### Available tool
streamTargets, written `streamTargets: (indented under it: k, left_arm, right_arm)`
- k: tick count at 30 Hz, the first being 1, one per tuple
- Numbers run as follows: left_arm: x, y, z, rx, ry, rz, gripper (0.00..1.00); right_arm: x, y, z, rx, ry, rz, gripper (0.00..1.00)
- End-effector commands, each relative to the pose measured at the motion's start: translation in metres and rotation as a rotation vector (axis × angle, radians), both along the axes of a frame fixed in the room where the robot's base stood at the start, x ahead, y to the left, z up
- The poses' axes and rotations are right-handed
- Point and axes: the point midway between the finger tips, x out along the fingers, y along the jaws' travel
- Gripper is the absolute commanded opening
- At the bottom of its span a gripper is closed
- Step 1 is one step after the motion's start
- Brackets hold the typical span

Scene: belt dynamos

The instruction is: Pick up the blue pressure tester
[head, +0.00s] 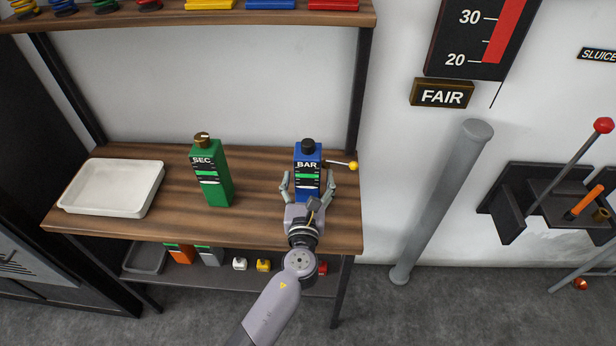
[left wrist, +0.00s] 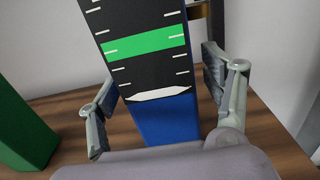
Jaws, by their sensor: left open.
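The blue pressure tester (head: 308,166) stands upright on the wooden table at its right part, with a "BAR" label, a black cap and a brass side fitting with a yellow tip. My left gripper (head: 306,190) is open, with one finger on each side of the tester's lower body. In the left wrist view the tester's blue base and dark scale (left wrist: 165,115) show between the spread fingers (left wrist: 165,105); gaps seem to remain on both sides. Its lower front is partly hidden by my gripper in the head view. My right gripper is not in view.
A green "SEC" device (head: 212,177) stands left of the tester on the table (head: 262,215). A white tray (head: 111,188) lies at the left end. An upper shelf (head: 200,18) spans above. A grey pipe (head: 440,200) leans at the right.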

Motion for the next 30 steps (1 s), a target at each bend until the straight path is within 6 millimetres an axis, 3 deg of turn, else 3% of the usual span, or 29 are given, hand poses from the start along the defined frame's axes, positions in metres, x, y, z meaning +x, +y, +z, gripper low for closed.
streamTargets:
  k: [9,30]
  left_arm:
    - [0.0073,0.0002,-0.0005,0.0,0.001,0.0,0.73]
    - [0.0069,0.0,-0.0004,0.001,0.0,0.0,0.27]
  right_arm:
    - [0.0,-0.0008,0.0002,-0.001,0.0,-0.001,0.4]
    - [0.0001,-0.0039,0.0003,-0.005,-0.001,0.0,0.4]
